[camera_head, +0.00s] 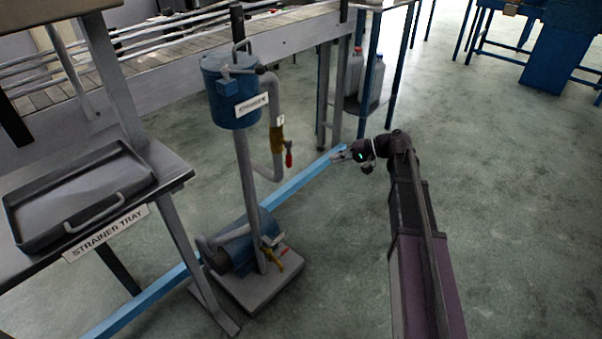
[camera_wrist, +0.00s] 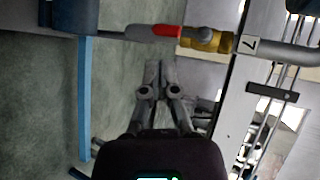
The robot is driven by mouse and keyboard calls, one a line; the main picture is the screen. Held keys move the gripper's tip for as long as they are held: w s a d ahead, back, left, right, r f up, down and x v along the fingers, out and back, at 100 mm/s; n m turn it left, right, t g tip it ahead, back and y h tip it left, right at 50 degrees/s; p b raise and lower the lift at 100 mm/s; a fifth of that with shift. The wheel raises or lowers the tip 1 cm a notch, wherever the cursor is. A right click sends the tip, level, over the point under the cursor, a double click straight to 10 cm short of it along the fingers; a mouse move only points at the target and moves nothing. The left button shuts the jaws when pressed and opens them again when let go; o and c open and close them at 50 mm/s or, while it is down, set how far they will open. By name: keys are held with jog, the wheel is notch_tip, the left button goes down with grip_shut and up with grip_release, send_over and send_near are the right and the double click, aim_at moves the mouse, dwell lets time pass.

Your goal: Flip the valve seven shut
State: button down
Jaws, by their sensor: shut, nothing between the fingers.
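Valve seven is a brass valve (camera_head: 277,138) on the grey pipe right of the blue strainer pot, under a small tag marked 7 (camera_head: 280,120). Its red handle (camera_head: 289,158) hangs downward, roughly along the pipe. In the wrist view, the brass body (camera_wrist: 205,40), the 7 tag (camera_wrist: 249,44) and the red handle (camera_wrist: 167,31) appear sideways near the top. My gripper (camera_head: 338,157) is to the right of the handle, apart from it. In the wrist view my gripper (camera_wrist: 158,68) is shut and empty, its fingertips below the handle in the picture.
The blue strainer pot (camera_head: 232,92) stands on a post above a pump (camera_head: 243,245) with a lower yellow-handled valve (camera_head: 271,262). A strainer tray (camera_head: 80,196) lies on the left table. Jugs (camera_head: 375,80) stand on a shelf behind. Floor at right is clear.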

jog(key=w+d+f+y+b, duration=0.1)
jog(key=w+f+y+b, duration=0.3)
jog(key=b, duration=0.7)
jog(key=w+f, duration=0.1)
jog(key=w, duration=0.1)
jog(key=shift+w+d+f, duration=0.2)
jog(key=shift+w+d, duration=0.1)
jog(key=shift+w, duration=0.05)
jog(key=shift+a, duration=0.15)
send_near(289, 155)
jog(key=w+a+f, duration=0.3)
jog(key=w+a, duration=0.1)
jog(key=w, duration=0.1)
jog(key=shift+s+a+f, duration=0.15)
jog(key=shift+s+a, duration=1.2)
jog(key=shift+a, duration=0.05)
